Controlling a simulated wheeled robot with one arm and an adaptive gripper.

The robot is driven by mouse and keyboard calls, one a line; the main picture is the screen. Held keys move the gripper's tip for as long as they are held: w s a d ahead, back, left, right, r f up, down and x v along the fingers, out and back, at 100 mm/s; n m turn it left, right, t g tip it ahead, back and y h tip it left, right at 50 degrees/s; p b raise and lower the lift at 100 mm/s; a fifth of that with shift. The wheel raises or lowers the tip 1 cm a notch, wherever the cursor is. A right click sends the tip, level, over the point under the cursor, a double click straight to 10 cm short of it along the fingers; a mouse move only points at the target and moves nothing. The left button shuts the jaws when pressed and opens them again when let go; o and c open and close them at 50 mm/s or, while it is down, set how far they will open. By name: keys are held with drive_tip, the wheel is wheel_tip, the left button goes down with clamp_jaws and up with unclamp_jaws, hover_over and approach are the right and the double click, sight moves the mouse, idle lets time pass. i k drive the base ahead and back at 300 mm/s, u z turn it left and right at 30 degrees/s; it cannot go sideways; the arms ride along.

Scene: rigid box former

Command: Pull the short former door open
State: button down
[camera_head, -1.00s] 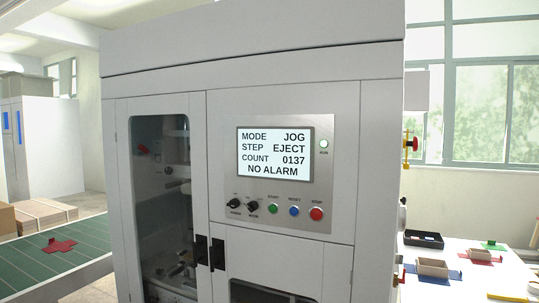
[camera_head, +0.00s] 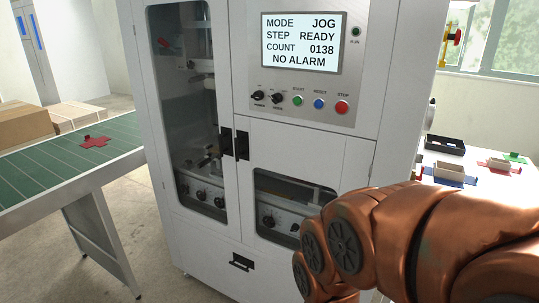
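The short former door (camera_head: 300,150) is the white door with a small window, below the control panel on the right side of the machine. It looks shut. Its black handle (camera_head: 242,145) is at its upper left edge, close beside the black handle (camera_head: 226,141) of the tall glazed door (camera_head: 185,120). The tall door also looks shut. My copper-coloured arm fills the lower right and hides the lower right part of the short door. My gripper is not in view, and nothing of mine shows at the handle.
The control panel (camera_head: 270,115) reads MODE JOG, STEP READY, COUNT 0138, NO ALARM. A drawer handle (camera_head: 242,262) sits low on the machine. A green conveyor (camera_head: 60,160) stands at left, and a white table with small trays (camera_head: 445,170) at right. Floor between conveyor and machine is clear.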

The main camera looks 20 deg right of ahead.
sight(342, 163)
drive_tip(key=z, duration=0.1)
drive_tip(key=k, duration=0.4)
drive_tip(key=u, duration=0.95)
drive_tip(key=i, duration=1)
drive_tip(key=u, duration=0.45)
